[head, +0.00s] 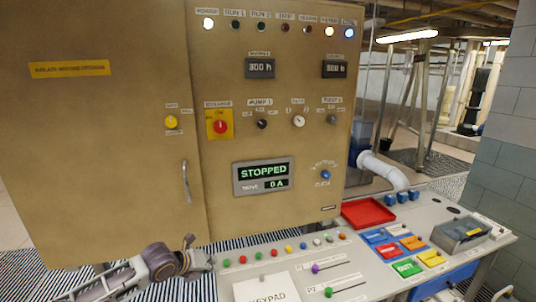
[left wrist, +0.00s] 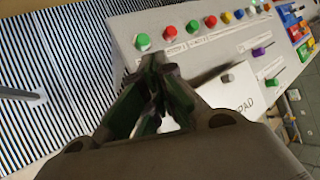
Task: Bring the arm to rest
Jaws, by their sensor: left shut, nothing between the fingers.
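My left gripper (head: 192,252) is at the lower left in the head view, in front of the cabinet's bottom edge and just left of the desk's button row. In the left wrist view its dark fingers (left wrist: 157,85) are drawn together with nothing between them. The fingers appear apart from the desk and its buttons. My right gripper cannot be made out; small pale parts at the bottom right edge of the head view are too cut off to name.
A tan control cabinet (head: 110,130) with a handle (head: 186,182) stands behind. The desk carries coloured buttons (left wrist: 168,33), a keypad plate (head: 275,288), sliders, a red tray (head: 368,214) and coloured blocks (head: 408,268). Striped floor (left wrist: 60,60) lies open left of the desk.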

